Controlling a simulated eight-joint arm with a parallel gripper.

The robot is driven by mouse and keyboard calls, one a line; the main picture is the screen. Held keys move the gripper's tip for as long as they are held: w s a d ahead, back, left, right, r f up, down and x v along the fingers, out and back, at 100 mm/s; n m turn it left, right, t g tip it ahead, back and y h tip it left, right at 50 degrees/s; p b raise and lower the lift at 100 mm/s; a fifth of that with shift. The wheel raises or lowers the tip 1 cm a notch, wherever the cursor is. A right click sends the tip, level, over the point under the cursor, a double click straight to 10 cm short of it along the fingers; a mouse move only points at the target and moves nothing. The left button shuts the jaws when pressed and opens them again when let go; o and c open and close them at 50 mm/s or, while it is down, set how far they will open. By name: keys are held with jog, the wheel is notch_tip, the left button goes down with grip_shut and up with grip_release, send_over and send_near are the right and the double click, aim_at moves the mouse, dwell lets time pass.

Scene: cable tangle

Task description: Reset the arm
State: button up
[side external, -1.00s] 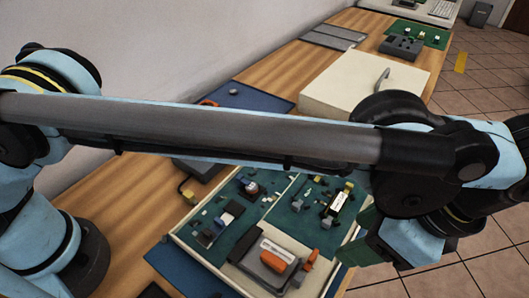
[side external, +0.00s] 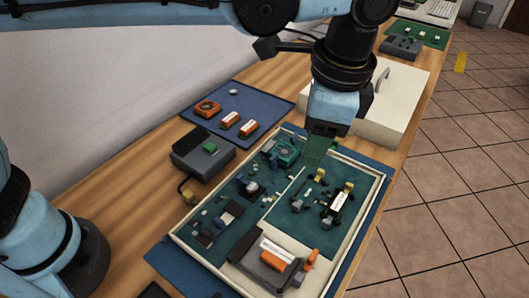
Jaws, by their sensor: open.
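My gripper (side external: 318,152) hangs down over the back of the cream-rimmed tray (side external: 338,270). A flat green shape shows at its tip, and its jaws are open. I see nothing held, though the space between the fingers is partly hidden from this side. I cannot tell how high the tip is above the tray. My arm is bent, with its upper link along the top of the picture.
A blue mat (side external: 262,107) with orange and white parts and a dark grey box (side external: 203,148) lie to the left. A cream case (side external: 392,105) stands close behind my gripper. Bare wood (side external: 120,215) shows at left.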

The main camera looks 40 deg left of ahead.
jog(key=a+n+t+h, duration=0.2)
jog(key=a+n, duration=0.4)
jog(key=a, duration=0.9)
jog(key=s+a+f+n+t, duration=0.2)
jog(key=a+n, duration=0.1)
jog(key=a, duration=0.4)
jog(key=s+a+f+n+t, duration=0.2)
jog(key=s+a+f+n, duration=0.1)
jog(key=a, duration=0.3)
jog(key=shift+a+n+t, duration=0.3)
jog(key=shift+a+n, duration=0.1)
jog(key=shift+n, duration=0.2)
jog(key=shift+r, duration=0.1)
